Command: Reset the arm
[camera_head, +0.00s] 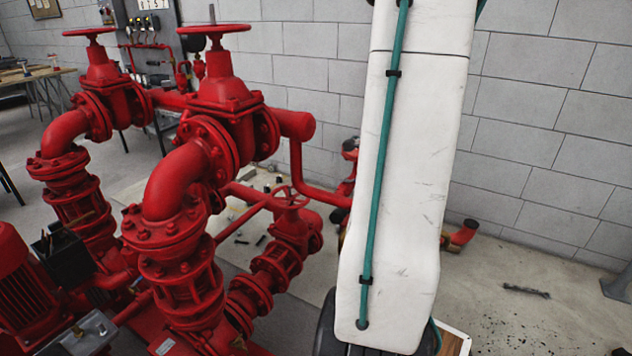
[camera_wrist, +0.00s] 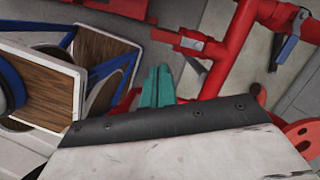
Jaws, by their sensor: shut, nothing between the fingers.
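My gripper (camera_wrist: 157,76) shows in the wrist view as two teal fingers close together, with nothing seen between them. They point away from the camera toward red pipework and the floor. In the head view, my white arm with its teal cable stands almost upright right of centre and covers part of the wall and pipes. The gripper itself does not show in the head view.
Large red pumps and valves (camera_head: 190,180) fill the left half of the head view. A red pipe (camera_wrist: 228,50) lies beyond my fingers in the wrist view. A grey block wall (camera_head: 560,110) stands behind. Floor (camera_head: 540,290) at right is mostly clear, with small debris (camera_head: 525,290).

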